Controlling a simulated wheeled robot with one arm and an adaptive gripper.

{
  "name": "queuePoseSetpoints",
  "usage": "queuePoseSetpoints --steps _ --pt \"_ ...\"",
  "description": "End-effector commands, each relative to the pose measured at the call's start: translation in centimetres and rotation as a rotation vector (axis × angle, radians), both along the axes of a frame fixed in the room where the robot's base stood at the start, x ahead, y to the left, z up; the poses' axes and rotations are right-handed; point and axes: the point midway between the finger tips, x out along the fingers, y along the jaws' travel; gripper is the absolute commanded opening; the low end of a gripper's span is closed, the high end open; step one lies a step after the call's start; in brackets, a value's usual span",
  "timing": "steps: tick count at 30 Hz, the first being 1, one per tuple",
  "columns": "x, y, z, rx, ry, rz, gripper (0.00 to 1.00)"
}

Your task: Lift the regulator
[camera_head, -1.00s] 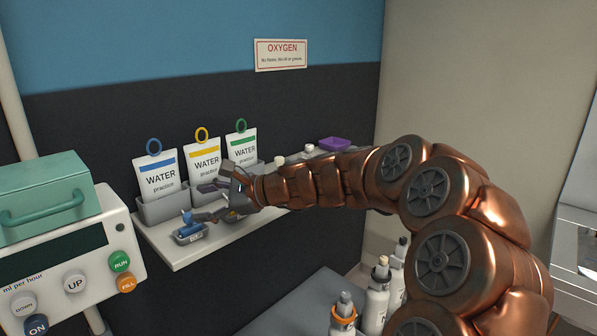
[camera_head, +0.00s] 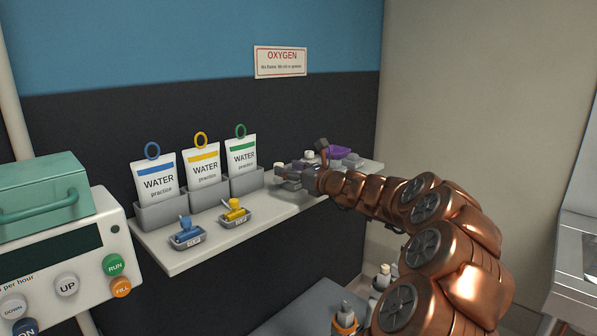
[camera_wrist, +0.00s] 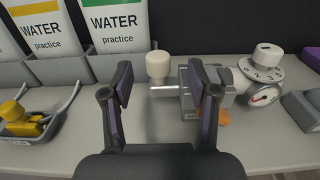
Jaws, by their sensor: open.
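The regulator (camera_wrist: 218,92) lies on the pale shelf. It has a grey block, a metal rod with a cream knob at its left end, and a white numbered dial with a small round gauge at its right. My gripper (camera_wrist: 160,82) is open and empty. In the wrist view the cream knob shows between its fingertips, and the right finger covers part of the block. In the head view my gripper (camera_head: 300,174) is over the right part of the shelf and hides much of the regulator (camera_head: 309,156). I cannot tell whether the fingers touch it.
Three water pouches stand in grey bins (camera_head: 206,190) to the left. Small trays with a blue clip (camera_head: 187,229) and a yellow clip (camera_head: 234,208) sit at the shelf's (camera_head: 190,256) front. A purple item (camera_head: 340,151) is just right of my gripper. The dark wall is behind.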

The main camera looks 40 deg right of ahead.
Motion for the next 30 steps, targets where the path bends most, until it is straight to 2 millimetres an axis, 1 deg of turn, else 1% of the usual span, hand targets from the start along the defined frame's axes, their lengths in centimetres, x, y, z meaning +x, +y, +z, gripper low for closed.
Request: queuePoseSetpoints --steps 3,9,12,18,20,30 --pt "1.8 0.5 0.3 -0.003 0.001 0.003 0.60" --pt "3.7 0.7 0.3 -0.003 0.001 0.001 0.60" --pt "4.1 0.8 0.3 -0.003 0.000 0.001 0.60" --pt "4.1 0.8 0.3 -0.003 0.000 0.001 0.60" --pt "4.1 0.8 0.3 -0.003 0.000 0.001 0.54" --pt "4.1 0.8 0.3 -0.003 0.000 0.001 0.19"
